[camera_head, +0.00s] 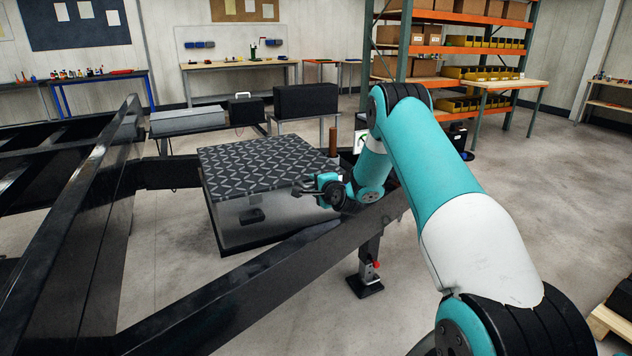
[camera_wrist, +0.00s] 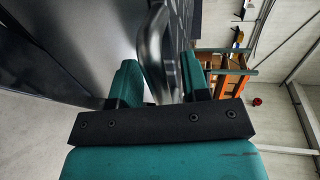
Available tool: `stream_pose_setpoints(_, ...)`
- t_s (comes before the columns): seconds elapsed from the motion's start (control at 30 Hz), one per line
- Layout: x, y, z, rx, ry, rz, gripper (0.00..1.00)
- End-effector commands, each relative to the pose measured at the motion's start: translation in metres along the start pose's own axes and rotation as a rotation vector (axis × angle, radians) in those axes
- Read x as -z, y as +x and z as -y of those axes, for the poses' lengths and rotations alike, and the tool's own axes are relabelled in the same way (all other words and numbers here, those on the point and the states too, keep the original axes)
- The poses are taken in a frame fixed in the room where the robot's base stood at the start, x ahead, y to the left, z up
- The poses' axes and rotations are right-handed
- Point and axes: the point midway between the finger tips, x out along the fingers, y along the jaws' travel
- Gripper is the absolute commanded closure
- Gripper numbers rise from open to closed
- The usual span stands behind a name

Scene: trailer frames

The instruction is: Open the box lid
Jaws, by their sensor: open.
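The box is a metal chest (camera_head: 236,220) with a dark diamond-plate lid (camera_head: 262,160). It stands in the angle of the black trailer frame, and its lid lies shut. A small black latch or handle (camera_head: 252,216) is on its front face. My gripper (camera_head: 303,188) is at the right end of the front, close to the lid's edge. In the wrist view my gripper (camera_wrist: 162,78) is open, its two teal fingers on either side of a curved dark metal handle (camera_wrist: 153,45). I cannot tell whether either finger touches it.
A black trailer beam (camera_head: 270,265) runs diagonally in front of the box, below my arm. A jack stand (camera_head: 366,285) stands under it. Grey (camera_head: 187,119) and black (camera_head: 306,100) cases sit behind. Shelving (camera_head: 455,50) is farther back.

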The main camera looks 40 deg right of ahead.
Motion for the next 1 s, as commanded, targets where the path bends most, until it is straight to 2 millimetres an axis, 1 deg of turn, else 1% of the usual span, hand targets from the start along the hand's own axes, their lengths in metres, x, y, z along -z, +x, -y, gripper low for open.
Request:
stream_pose_setpoints(0.13, 0.000, 0.007, 0.000, 0.001, 0.000, -0.001, 0.58)
stream_pose_setpoints(0.4, 0.000, 0.008, 0.000, 0.000, 0.000, -0.001, 0.58)
stream_pose_setpoints(0.47, 0.000, 0.008, 0.000, 0.000, 0.000, -0.001, 0.72)
stream_pose_setpoints(0.5, 0.000, 0.008, 0.000, 0.000, 0.000, -0.001, 0.81)
stream_pose_setpoints(0.6, 0.000, 0.008, -0.001, -0.002, 0.000, -0.001, 1.00)
stream_pose_setpoints(0.77, 0.001, 0.007, -0.001, -0.007, 0.000, -0.001, 1.00)
stream_pose_setpoints(1.0, 0.004, 0.003, 0.013, -0.036, 0.001, -0.005, 1.00)
